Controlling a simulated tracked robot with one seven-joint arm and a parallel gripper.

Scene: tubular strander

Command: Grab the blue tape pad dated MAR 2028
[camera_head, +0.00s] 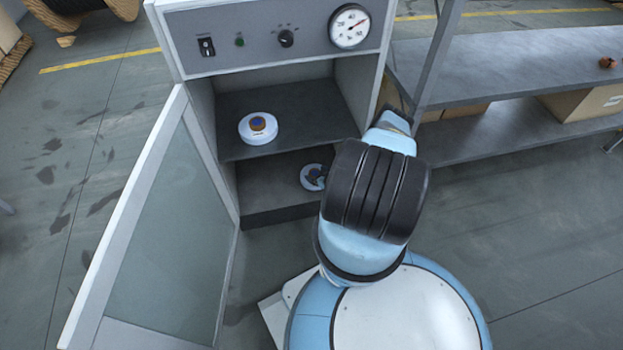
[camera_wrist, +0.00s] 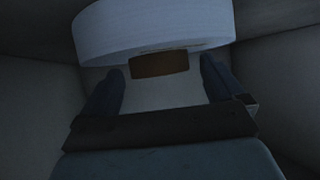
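A second round pad (camera_head: 308,171) is on the lower shelf, partly hidden by my arm. No date is readable on either. In the wrist view, a large pale disc (camera_wrist: 150,30) with a brown middle part fills the top, close to my gripper (camera_wrist: 162,68). The two dark fingers stand wide apart, and the brown part shows between them. I cannot tell whether they touch the disc. My gripper is hidden behind my arm in the head view.
The cabinet (camera_head: 265,57) has a gauge and switches above the shelves. Its glazed door (camera_head: 160,240) stands open to the left. A metal shelf rack (camera_head: 510,75) with cardboard boxes (camera_head: 590,101) is at right. Grey walls close in around my gripper in the wrist view.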

